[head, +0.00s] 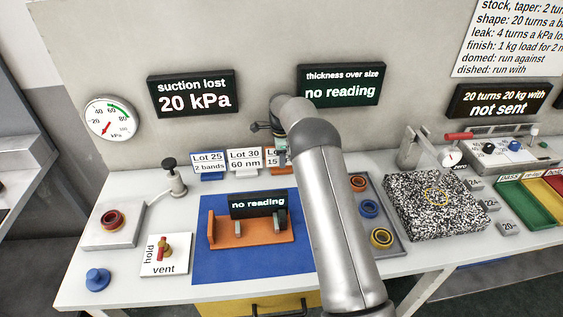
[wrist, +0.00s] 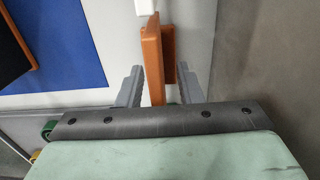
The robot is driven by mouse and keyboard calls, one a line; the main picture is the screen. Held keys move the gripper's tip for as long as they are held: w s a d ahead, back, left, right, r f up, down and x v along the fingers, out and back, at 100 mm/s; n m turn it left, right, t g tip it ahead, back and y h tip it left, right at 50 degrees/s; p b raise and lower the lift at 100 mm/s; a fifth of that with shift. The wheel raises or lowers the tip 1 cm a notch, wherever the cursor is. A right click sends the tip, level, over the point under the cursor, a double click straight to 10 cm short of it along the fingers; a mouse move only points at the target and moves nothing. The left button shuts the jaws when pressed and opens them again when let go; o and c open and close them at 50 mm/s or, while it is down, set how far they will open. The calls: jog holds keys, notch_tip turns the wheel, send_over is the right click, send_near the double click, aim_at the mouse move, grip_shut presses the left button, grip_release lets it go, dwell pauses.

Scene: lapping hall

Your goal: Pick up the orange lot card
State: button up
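The orange lot card (head: 277,158) stands at the right end of a row of lot cards by the back wall in the head view. My arm hides its right part; "Lot" and "15" show. In the wrist view the orange card (wrist: 153,62) appears edge-on, with its top and back foot visible. My gripper (wrist: 160,66) is open, one finger on each side of the card. A narrow gap shows on each side, so it does not look gripped. In the head view the gripper is mostly hidden behind my arm.
The white Lot 30 card (head: 244,160) and blue Lot 25 card (head: 208,164) stand left of the orange one. A blue mat (head: 215,265) with an orange gauge stand (head: 262,236) lies in front. A grey tray of rings (head: 390,243) is to the right.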

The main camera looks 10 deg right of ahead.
jog(key=shift+f, duration=0.2)
grip_shut()
dwell(0.3)
